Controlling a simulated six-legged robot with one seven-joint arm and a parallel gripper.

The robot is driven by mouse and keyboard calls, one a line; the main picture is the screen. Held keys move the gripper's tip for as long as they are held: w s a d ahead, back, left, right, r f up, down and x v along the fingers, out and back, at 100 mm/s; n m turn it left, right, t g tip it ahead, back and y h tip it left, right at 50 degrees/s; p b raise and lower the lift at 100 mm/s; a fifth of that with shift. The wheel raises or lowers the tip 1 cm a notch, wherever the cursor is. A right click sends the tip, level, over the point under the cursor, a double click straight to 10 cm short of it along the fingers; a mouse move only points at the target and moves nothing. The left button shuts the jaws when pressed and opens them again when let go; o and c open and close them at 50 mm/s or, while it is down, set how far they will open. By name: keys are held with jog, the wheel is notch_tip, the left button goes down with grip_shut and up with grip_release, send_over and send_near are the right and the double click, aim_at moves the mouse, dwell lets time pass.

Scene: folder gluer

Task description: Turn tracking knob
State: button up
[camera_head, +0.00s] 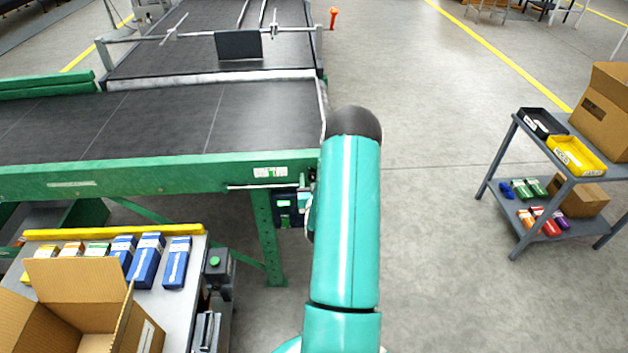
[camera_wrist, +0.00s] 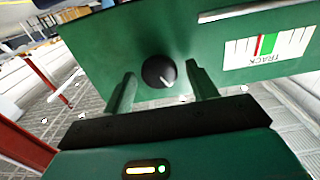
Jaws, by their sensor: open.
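The tracking knob (camera_wrist: 159,72) is a round black knob with a light pointer mark, set on a green panel (camera_wrist: 130,50) in the wrist view. A white label (camera_wrist: 268,44) reading TRACK, with a green and red scale, is on the panel to its right. My gripper (camera_wrist: 160,88) is open, with one green finger on each side of the knob in the picture. I see gaps between the knob and both fingers; how far they reach in depth I cannot tell. In the head view my arm hides the knob, and the label (camera_head: 270,172) shows on the conveyor's green side rail.
The green-framed conveyor (camera_head: 150,120) fills the upper left. A bench with an open cardboard box (camera_head: 95,290) and several blue cartons (camera_head: 147,260) is lower left. A grey cart (camera_head: 560,170) with trays stands right. The floor between conveyor and cart is clear.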

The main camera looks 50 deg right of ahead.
jog(key=c, duration=1)
jog(key=shift+o, duration=0.2)
jog(key=shift+w+n, duration=0.1)
jog(key=shift+n, duration=0.3)
jog(key=n, duration=0.2)
jog(key=shift+a+n, duration=0.1)
jog(key=shift+n, duration=1.6)
jog(key=o, duration=1)
jog(key=shift+c, duration=0.2)
